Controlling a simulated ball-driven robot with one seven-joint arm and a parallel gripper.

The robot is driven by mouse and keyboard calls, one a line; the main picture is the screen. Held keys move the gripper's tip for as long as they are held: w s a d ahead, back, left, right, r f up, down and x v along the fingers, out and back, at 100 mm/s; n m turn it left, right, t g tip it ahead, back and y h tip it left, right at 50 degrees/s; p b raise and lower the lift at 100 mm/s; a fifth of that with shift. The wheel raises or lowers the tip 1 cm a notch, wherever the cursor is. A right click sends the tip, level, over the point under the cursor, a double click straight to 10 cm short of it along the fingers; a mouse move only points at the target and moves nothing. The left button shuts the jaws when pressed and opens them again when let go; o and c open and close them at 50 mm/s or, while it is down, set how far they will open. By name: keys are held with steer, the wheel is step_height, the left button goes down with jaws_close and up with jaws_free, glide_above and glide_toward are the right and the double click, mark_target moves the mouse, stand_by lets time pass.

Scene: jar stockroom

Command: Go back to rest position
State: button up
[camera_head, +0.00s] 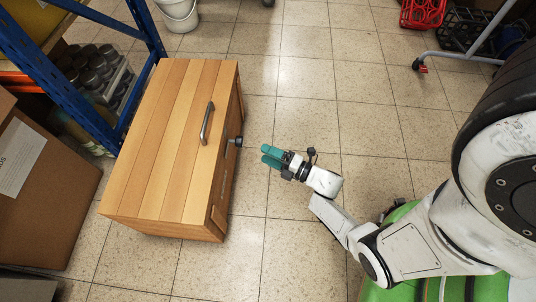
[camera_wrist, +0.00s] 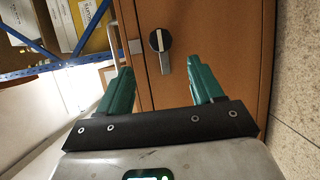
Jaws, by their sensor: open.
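My gripper (camera_head: 270,155) has teal fingers and points left toward the front of a wooden cabinet (camera_head: 165,150). It is a short way off the cabinet's dark knob (camera_head: 237,141). In the wrist view my gripper (camera_wrist: 160,88) is open, with its two teal fingers apart and nothing between them. The round knob with a lever (camera_wrist: 160,42) shows just beyond and between the fingertips, on the brown cabinet front (camera_wrist: 225,45). The cabinet front looks shut as far as it shows. My white arm reaches in from the right in the head view.
A blue shelf rack (camera_head: 60,75) with dark jars (camera_head: 88,68) stands left of the cabinet. A cardboard box (camera_head: 40,195) is at the far left. A white bucket (camera_head: 178,14) and red crate (camera_head: 423,12) are at the back.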

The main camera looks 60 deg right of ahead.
steer(key=s+d+r+p, duration=0.2)
steer(key=s+r, duration=0.4)
steer(key=s, duration=0.3)
steer(key=shift+d+r+p, duration=0.3)
steer(key=shift+d+r, duration=0.1)
steer(key=shift+d, duration=0.25)
steer(key=w+d+r+m+g+h, duration=0.3)
steer(key=w+d+m+g+h, duration=0.3)
steer(key=w+m, duration=0.3)
steer(key=s+a+r+m+g+y, duration=0.2)
steer(key=s+a+m+g, duration=0.15)
steer(key=a, duration=0.35)
steer(key=s+a+r+m+g+y, duration=0.1)
steer(key=s+a+m+g+y, duration=0.2)
steer(key=a, duration=0.5)
steer(key=s+a+r+m+g+y, duration=0.2)
steer(key=a+m+g, duration=0.1)
steer(key=a+g, duration=0.3)
step_height(320, 180, up, 38)
steer(key=t+p, duration=0.1)
steer(key=p, duration=3.7)
steer(key=shift+s+a+f, duration=0.2)
steer(key=shift+a+f, duration=0.05)
steer(key=shift+a, duration=0.15)
